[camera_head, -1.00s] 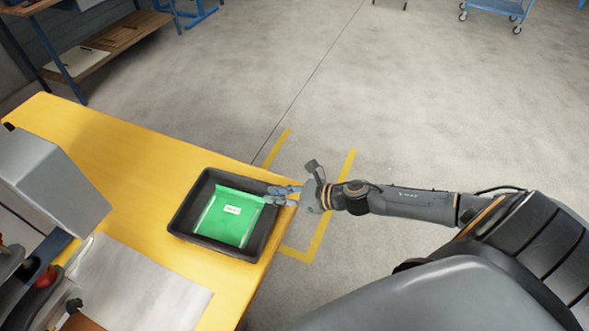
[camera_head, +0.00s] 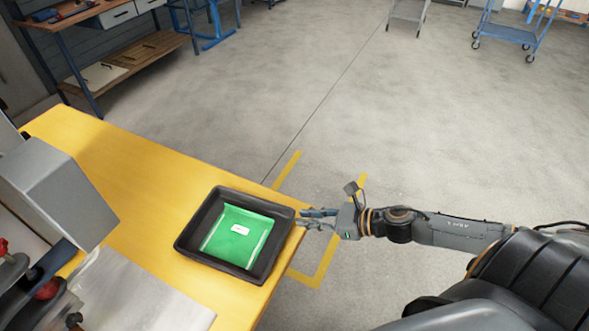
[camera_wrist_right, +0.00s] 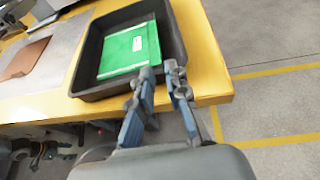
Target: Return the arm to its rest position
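In the right wrist view, the gripper (camera_wrist_right: 160,69) shows two separated fingers pointing at the tray's near wall (camera_wrist_right: 110,88). I cannot tell whether a fingertip touches the rim. A green pouch (camera_head: 250,240) with a white label lies flat in the tray, and it also shows in the right wrist view (camera_wrist_right: 120,52). My right arm stretches in from the right over the floor.
The tray stands near the right edge of the yellow table (camera_head: 150,175). A grey machine (camera_head: 65,195) with red knobs and a metal plate (camera_head: 145,295) are at the left. Open floor with yellow markings (camera_head: 325,255) lies right of the table. Trolleys (camera_head: 505,35) stand far back.

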